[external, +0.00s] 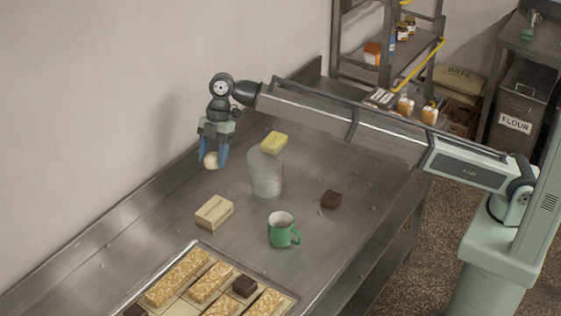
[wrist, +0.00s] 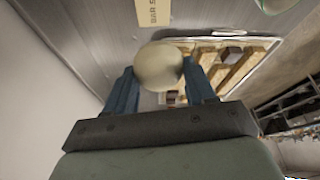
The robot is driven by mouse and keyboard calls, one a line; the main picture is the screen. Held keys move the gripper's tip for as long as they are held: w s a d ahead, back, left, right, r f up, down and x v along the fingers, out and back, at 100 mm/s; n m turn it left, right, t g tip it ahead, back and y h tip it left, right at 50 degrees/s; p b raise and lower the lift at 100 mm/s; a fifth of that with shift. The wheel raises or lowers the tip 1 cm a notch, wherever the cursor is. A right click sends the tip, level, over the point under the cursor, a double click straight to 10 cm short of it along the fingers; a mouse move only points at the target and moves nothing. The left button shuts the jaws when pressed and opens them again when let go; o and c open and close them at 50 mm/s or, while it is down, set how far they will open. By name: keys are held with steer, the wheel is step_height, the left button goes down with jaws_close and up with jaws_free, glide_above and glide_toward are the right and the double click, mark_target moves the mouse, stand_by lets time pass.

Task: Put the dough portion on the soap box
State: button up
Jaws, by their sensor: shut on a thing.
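The dough portion (external: 211,160) is a pale round ball between the blue fingertips of my gripper (external: 213,158). My gripper is shut on it and holds it above the steel counter near the wall. The wrist view shows the dough (wrist: 158,66) between both fingers, hiding part of what lies beyond. The soap box (external: 214,212) is a tan box lying flat on the counter, apart from my gripper and nearer the tray. In the wrist view the soap box (wrist: 153,12) shows partly at the top edge, with printed lettering on it.
A green mug (external: 281,231) stands right of the soap box. A dark brown block (external: 331,200) lies further right. A tray (external: 289,294) of bars lies in front.

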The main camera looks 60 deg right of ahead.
mark_target(210, 168)
steer(key=shift+w+a, duration=0.1)
steer(key=shift+a, duration=0.95)
step_height(210, 168, down, 4)
steer(key=shift+d+f, duration=0.1)
steer(key=shift+f, duration=5.45)
steer(key=shift+f, duration=0.1)
steer(key=o, duration=1.1)
steer(key=v, duration=1.2)
